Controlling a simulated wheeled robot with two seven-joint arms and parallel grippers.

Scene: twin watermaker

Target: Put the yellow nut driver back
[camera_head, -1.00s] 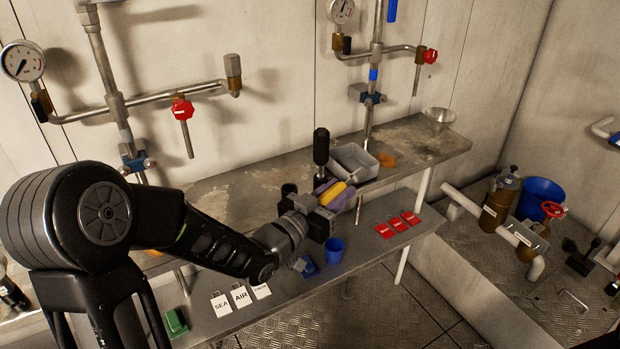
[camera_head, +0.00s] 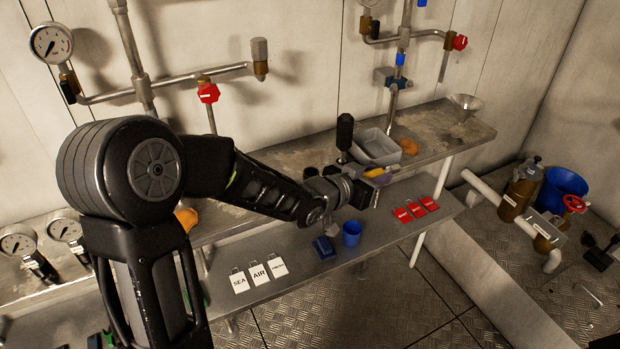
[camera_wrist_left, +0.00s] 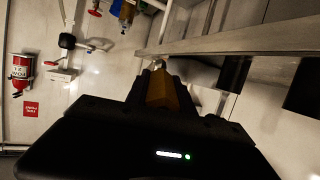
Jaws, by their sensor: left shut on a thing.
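The yellow nut driver (camera_head: 374,172) is held in my left gripper (camera_head: 380,177), and only a small part of its yellow handle shows in the head view. In the left wrist view the yellow-orange handle (camera_wrist_left: 161,90) sits between the dark fingers, pointing away from the wrist. Its far end is small and dim there. The gripper is above the lower shelf, in front of the upper shelf's edge and up and right of a blue cup (camera_head: 352,234). My right gripper is not in view.
A grey tray (camera_head: 376,150) and an upright black-handled object (camera_head: 345,131) are on the upper shelf (camera_head: 450,131) behind the gripper. The lower shelf holds a blue block (camera_head: 324,247), white tags (camera_head: 260,274) and red tags (camera_head: 417,209). Pipes run up the wall.

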